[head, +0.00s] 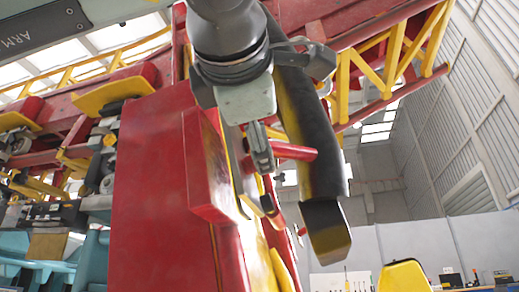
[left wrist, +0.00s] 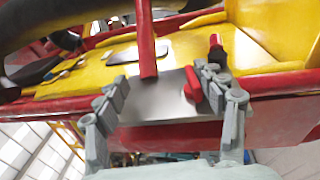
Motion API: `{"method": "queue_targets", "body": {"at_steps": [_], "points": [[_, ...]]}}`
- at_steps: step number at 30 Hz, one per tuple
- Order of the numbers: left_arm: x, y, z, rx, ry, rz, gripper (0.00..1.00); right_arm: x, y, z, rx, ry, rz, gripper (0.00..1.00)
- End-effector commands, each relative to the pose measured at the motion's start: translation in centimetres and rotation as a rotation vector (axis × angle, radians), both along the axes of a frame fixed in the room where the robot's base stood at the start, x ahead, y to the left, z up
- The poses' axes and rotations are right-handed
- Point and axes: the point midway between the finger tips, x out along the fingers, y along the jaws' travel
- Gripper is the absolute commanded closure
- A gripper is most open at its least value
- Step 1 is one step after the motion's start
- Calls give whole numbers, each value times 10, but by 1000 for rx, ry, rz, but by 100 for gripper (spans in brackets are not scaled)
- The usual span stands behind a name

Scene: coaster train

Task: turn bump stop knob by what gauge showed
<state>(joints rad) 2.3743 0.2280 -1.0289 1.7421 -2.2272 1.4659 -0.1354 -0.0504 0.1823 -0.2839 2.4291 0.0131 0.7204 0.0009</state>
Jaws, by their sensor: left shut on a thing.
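My left gripper (head: 262,150) comes down from the top in the head view, beside a tall red panel (head: 160,190). In the left wrist view its two grey fingers (left wrist: 160,92) stand either side of a flat grey block with a red strip (left wrist: 155,105). I take this block to be the bump stop knob, and the gripper is shut on it. A red rod (left wrist: 146,45) runs down to the block's far edge. In the head view the gripper hides the knob, and a red rod (head: 295,152) sticks out beside the fingers. I cannot make out a gauge. My right gripper is not in view.
A thick black and yellow padded bar (head: 312,140) hangs close to the right of the gripper. Yellow lattice track (head: 390,50) runs overhead. A yellow chair back (head: 403,275) and a bench (head: 475,288) stand at the lower right. Open space lies right of the bar.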

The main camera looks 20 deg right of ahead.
Motion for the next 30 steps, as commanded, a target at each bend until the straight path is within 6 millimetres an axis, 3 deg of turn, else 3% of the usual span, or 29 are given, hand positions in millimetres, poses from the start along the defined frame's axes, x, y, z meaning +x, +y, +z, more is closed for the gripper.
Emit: {"method": "queue_targets", "body": {"at_steps": [1,7,9,21,30], "points": [[-15,12,24,-35,-46,3,54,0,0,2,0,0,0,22],[-28,18,22,-35,-46,2,56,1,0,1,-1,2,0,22],[-32,20,21,-35,-45,2,72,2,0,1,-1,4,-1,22],[-54,28,10,-24,-36,0,72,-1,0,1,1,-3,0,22],[-56,29,8,-23,-34,0,72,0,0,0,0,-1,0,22]]}}
